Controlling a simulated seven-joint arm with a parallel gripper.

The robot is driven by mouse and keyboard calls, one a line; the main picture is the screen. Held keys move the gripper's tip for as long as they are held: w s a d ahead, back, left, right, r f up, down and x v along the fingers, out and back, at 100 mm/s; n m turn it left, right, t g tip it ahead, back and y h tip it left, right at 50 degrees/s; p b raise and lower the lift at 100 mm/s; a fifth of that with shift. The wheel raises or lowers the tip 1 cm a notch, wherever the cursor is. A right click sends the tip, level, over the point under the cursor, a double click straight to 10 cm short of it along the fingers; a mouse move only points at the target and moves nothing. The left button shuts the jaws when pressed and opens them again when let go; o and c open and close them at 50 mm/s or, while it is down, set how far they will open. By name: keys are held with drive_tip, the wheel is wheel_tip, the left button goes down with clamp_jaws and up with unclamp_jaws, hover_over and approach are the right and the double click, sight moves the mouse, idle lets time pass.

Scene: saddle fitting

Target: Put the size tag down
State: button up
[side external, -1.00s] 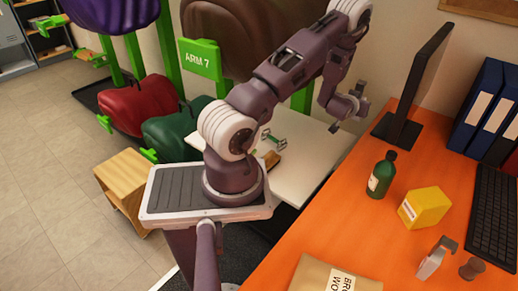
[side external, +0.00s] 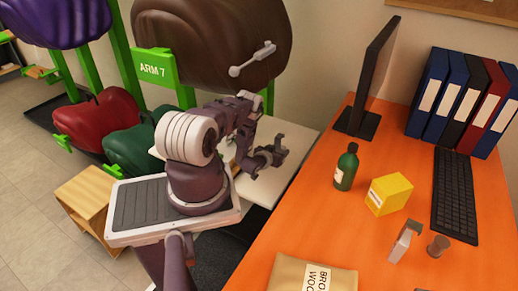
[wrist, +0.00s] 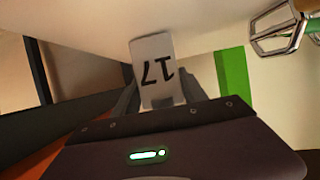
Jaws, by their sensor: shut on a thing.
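The size tag (wrist: 155,70) is a pale rectangular piece marked 17, which reads upside down in the wrist view. My gripper (wrist: 160,98) is shut on it, with a dark finger on each side. In the side view my gripper (side external: 274,150) is low over the white table (side external: 262,190), near its right part. The tag cannot be made out there. In the wrist view a pale surface fills the top, close to the tag's far end. I cannot tell whether they touch.
A metal stirrup-like frame (wrist: 280,32) shows at the wrist view's upper right. The orange desk (side external: 310,225) stands right of the white table, with a green bottle (side external: 346,168), a yellow box (side external: 389,194) and a monitor (side external: 375,75). A brown saddle (side external: 205,45) is behind.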

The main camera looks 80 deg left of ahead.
drive_tip(key=o, duration=1.4)
drive_tip(key=shift+f, duration=0.15)
drive_tip(key=shift+s+d+r, duration=0.15)
drive_tip(key=shift+r, duration=0.1)
drive_tip(key=v, duration=1.1)
drive_tip(key=shift+s+d, duration=0.2)
drive_tip(key=shift+r, duration=0.15)
